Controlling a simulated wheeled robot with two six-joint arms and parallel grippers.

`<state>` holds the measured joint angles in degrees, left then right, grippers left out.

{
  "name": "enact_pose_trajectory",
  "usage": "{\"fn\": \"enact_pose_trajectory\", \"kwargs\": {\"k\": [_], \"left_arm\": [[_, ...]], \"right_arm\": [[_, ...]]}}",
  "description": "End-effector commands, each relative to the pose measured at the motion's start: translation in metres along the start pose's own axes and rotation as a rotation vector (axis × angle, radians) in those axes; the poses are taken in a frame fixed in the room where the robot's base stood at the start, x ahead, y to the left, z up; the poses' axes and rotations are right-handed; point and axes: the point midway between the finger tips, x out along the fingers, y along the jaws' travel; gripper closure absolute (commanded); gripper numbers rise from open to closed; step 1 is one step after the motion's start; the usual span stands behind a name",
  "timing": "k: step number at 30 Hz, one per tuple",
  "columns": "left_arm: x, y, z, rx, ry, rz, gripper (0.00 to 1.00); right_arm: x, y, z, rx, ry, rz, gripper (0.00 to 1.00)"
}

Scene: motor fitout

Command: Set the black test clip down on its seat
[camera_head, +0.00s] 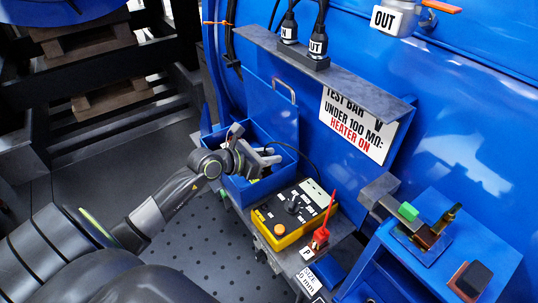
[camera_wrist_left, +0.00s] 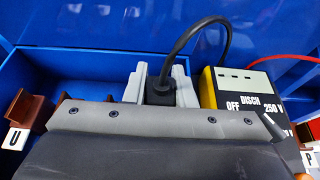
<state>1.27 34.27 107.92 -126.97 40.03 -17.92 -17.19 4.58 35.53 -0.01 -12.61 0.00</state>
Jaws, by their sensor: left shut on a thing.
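The black test clip (camera_wrist_left: 160,88) is held between the two grey fingers of my left gripper (camera_wrist_left: 161,72); a black cable (camera_wrist_left: 184,38) curves up from it to the right. In the head view my left gripper (camera_head: 266,158) is over the open blue box (camera_head: 243,192), and the clip is mostly hidden there. In the wrist view a brown bracket labelled U (camera_wrist_left: 16,122) is at the left. My gripper body hides what lies directly below the clip, so I cannot tell which seat is the clip's. My right gripper is not in view.
The yellow tester (camera_head: 292,215) stands right of the box. A red clip (camera_head: 320,236) with an upright red probe stands beside the P label (camera_head: 306,252). A grey shelf (camera_head: 320,68) overhangs behind. A blue stand (camera_head: 455,245) with small fittings is at the right.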

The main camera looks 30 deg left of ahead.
Motion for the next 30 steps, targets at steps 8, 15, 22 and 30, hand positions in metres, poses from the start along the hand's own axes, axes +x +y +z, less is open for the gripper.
{"fn": "enact_pose_trajectory", "kwargs": {"k": [8,15,22,30], "left_arm": [[0.003,0.0,-0.007,0.0,0.0,0.0,1.0],[0.005,0.0,-0.013,-0.001,0.0,0.0,1.0],[0.007,0.0,-0.016,-0.001,0.0,0.0,0.7],[0.006,0.0,-0.016,-0.001,0.0,0.0,0.51]], "right_arm": [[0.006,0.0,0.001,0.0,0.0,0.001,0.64],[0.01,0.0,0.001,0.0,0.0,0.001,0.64],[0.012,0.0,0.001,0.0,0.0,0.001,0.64],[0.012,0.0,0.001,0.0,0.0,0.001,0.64]]}}
